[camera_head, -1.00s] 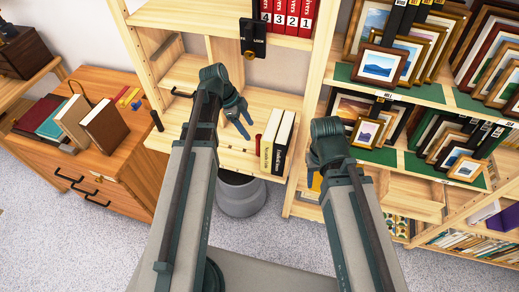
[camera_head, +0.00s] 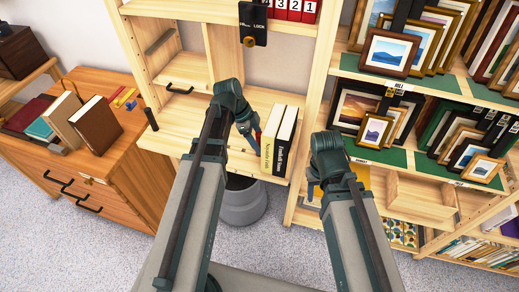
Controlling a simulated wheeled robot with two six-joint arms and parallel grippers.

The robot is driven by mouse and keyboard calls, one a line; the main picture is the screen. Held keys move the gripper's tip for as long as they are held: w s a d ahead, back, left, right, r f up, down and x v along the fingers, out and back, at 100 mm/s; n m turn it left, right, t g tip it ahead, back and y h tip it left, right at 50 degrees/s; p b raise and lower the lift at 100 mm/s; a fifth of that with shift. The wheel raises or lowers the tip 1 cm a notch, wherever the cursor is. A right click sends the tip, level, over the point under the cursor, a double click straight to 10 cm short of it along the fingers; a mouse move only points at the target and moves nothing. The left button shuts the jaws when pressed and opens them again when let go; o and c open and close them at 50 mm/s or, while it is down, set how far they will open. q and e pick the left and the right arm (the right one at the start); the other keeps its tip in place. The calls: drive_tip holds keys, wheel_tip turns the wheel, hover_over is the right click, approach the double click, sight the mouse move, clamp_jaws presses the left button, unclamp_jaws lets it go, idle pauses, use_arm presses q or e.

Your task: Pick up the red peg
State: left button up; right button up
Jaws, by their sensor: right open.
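The red peg (camera_head: 258,137) stands on the wooden shelf board just left of two upright books, and only a small part of it shows. My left gripper (camera_head: 249,129) is down at the peg, with its fingers close beside it and partly covering it. I cannot tell whether the fingers touch it or how far they are apart. My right gripper (camera_head: 313,190) is open, low in front of the shelf upright, away from the peg and partly hidden by its own arm.
A white book and a black book (camera_head: 283,145) stand close to the right of the peg. A black lock box (camera_head: 252,24) hangs above. Framed prints (camera_head: 388,52) fill the right shelves. A grey bin (camera_head: 240,205) stands below. The board left of my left gripper is mostly clear.

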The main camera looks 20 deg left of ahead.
use_arm(q)
drive_tip(key=shift+d+f, duration=0.2)
drive_tip(key=shift+f, duration=0.4)
drive_tip(key=shift+r, duration=0.1)
use_arm(e)
drive_tip(key=shift+f, duration=0.55)
use_arm(q)
clamp_jaws()
drive_tip(key=shift+r, duration=0.1)
use_arm(e)
drive_tip(key=shift+r, duration=0.1)
